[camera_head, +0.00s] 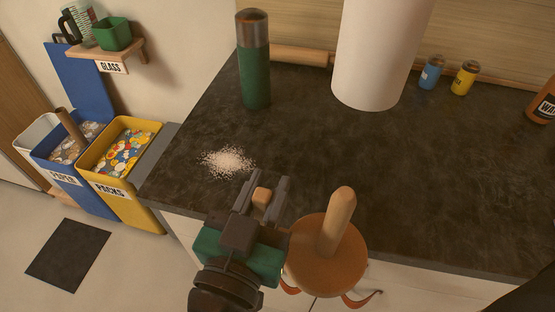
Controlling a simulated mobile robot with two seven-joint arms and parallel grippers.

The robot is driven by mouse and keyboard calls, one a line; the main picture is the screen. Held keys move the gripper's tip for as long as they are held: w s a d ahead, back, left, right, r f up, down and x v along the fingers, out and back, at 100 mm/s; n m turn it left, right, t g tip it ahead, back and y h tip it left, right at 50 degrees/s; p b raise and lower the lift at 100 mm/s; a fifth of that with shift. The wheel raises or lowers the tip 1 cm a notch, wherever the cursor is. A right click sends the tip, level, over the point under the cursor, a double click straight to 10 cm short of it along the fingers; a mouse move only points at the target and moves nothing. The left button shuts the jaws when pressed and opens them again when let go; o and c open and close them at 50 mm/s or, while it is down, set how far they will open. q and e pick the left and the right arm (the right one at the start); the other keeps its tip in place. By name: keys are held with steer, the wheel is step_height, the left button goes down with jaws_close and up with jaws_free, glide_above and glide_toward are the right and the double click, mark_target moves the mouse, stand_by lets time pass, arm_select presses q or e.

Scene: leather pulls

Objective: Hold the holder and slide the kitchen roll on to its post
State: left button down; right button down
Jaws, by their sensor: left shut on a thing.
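The holder (318,276) is a round brown base with an upright tan post (337,222), at the counter's front edge in the head view. The kitchen roll (378,58) is a large white cylinder upright toward the back of the counter, its top out of frame. My left gripper (262,194) is just left of the holder, its body partly overlapping the base's left rim. It is shut on a small tan wooden piece (262,198); whether this belongs to the holder cannot be told. The post is bare and apart from the roll. My right gripper is out of view.
White crumbs (228,161) lie on the dark counter (185,165). A green bottle (254,70) stands at the back left, small blue (431,72) and yellow (465,78) containers at the back right, and an orange bottle (545,103) at the far right. Between is clear.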

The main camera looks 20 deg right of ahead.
arm_select(q)
steer(key=shift+s+a+r, duration=0.1)
steer(key=shift+s+a, duration=0.15)
steer(key=shift+s, duration=0.1)
steer(key=shift+w, duration=0.1)
steer(key=f+x, duration=0.2)
steer(key=x, duration=1.6)
steer(key=shift+f, duration=0.2)
stand_by(0.5)
steer(key=shift+f, duration=0.5)
steer(key=c, duration=0.8)
jaws_free()
steer(key=c, duration=1)
